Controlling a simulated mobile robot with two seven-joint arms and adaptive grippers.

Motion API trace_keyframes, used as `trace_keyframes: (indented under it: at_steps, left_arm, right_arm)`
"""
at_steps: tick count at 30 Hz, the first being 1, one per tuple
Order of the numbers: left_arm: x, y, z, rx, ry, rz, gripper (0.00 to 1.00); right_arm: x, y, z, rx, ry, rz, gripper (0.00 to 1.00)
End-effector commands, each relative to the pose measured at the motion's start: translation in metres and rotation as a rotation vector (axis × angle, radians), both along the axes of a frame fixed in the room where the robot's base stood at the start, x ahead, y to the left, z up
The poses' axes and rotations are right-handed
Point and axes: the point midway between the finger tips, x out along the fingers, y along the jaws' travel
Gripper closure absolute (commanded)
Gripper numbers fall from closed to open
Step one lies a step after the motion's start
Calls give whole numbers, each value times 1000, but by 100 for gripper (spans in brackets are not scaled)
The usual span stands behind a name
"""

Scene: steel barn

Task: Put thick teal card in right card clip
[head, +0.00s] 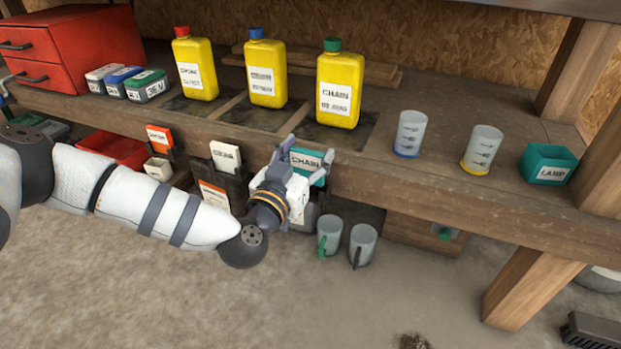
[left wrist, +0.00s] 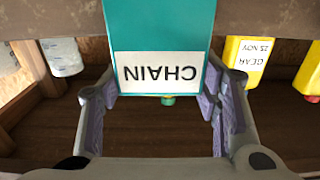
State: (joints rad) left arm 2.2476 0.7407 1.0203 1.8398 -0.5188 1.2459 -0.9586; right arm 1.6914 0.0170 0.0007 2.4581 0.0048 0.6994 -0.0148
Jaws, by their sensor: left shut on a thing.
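The teal card (head: 309,162), with a white label reading CHAIN, is in my left gripper (head: 309,155) in front of the bench's front edge. In the left wrist view the card (left wrist: 158,25) stands between the two fingers (left wrist: 158,92), label facing the camera. The left gripper is shut on it. Another clip with an orange card (head: 159,138) is further left. Whether a clip lies behind the gripper and teal card is hidden. My right gripper is out of view.
Yellow bottles (head: 340,90) stand on the bench (head: 440,190) above the card. Clear cups (head: 410,133) and a teal box (head: 548,165) stand to the right. Mugs (head: 362,244) hang below, right of the gripper. A red drawer unit (head: 75,45) is at the left.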

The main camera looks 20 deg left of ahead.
Motion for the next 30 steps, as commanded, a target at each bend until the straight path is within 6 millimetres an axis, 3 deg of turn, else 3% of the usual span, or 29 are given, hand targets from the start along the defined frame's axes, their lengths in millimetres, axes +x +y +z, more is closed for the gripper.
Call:
trace_keyframes:
  at_steps: [6, 17, 18, 20, 30]
  left_arm:
    - [7, 0, -39, 1, 3, 1, 67]
    - [6, 0, -40, 1, -2, 0, 67]
    - [6, 0, -41, 0, -2, 0, 39]
    - [6, 0, -40, 0, -2, 0, 25]
    - [6, 0, -38, 0, -2, 1, 23]
  right_arm:
    - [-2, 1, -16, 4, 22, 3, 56]
    - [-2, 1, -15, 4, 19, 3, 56]
    - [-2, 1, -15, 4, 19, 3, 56]
    - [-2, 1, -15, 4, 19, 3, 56]
    - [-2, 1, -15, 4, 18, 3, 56]
